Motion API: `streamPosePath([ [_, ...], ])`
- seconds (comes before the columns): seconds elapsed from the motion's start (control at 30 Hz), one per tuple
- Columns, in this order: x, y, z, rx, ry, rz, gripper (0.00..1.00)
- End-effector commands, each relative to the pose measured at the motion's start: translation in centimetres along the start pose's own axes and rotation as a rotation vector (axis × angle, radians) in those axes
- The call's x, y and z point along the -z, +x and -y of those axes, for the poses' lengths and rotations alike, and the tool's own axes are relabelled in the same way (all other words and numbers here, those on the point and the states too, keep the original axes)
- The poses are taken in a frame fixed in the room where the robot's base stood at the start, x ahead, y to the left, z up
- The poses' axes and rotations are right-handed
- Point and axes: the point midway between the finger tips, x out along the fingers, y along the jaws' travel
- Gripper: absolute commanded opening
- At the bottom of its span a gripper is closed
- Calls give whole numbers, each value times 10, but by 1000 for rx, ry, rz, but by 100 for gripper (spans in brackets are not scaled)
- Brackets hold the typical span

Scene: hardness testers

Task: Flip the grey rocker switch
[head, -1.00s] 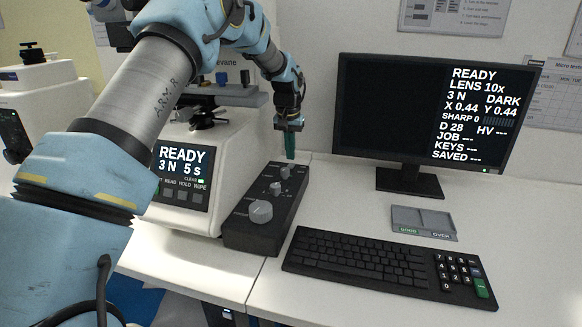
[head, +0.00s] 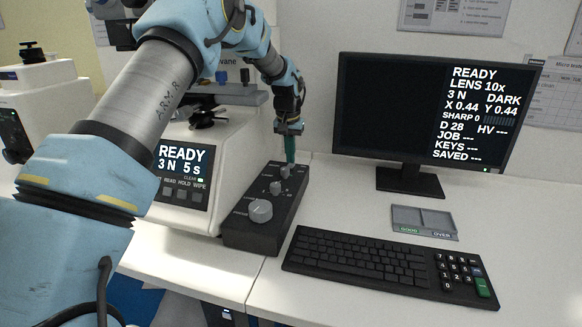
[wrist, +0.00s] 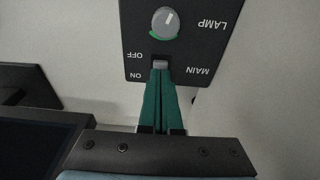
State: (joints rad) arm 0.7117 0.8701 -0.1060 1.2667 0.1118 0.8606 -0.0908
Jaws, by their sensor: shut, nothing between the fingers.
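The grey rocker switch (wrist: 160,64) sits on the black control box (head: 250,234), between the OFF/ON marks and the word MAIN in the wrist view. My gripper (wrist: 160,74) is shut, with its green fingers together and their tips at the near edge of the switch. I cannot tell whether they touch it. In the head view my gripper (head: 290,160) points down at the far end of the box, where the fingers hide the switch.
A lamp knob (wrist: 165,22) is just beyond the switch, and a large knob (head: 261,211) is at the box's near end. The tester (head: 190,152) stands left of the box. A monitor (head: 395,115) and keyboard (head: 365,260) are on the right.

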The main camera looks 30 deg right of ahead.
Motion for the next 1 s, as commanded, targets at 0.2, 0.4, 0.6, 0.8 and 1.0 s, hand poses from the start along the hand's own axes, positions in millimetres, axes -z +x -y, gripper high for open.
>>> streamPosePath([
  [0.2, -1, 4, 0, 0, 0, 0, 0],
  [0.4, -1, 6, 0, 0, 0, 0, 0],
  [0.6, -1, 8, 0, 0, 0, 0, 0],
  [0.8, 0, -1, 0, 0, 0, -1, 0],
  [1.0, 3, -17, 0, 0, 0, -2, 0],
])
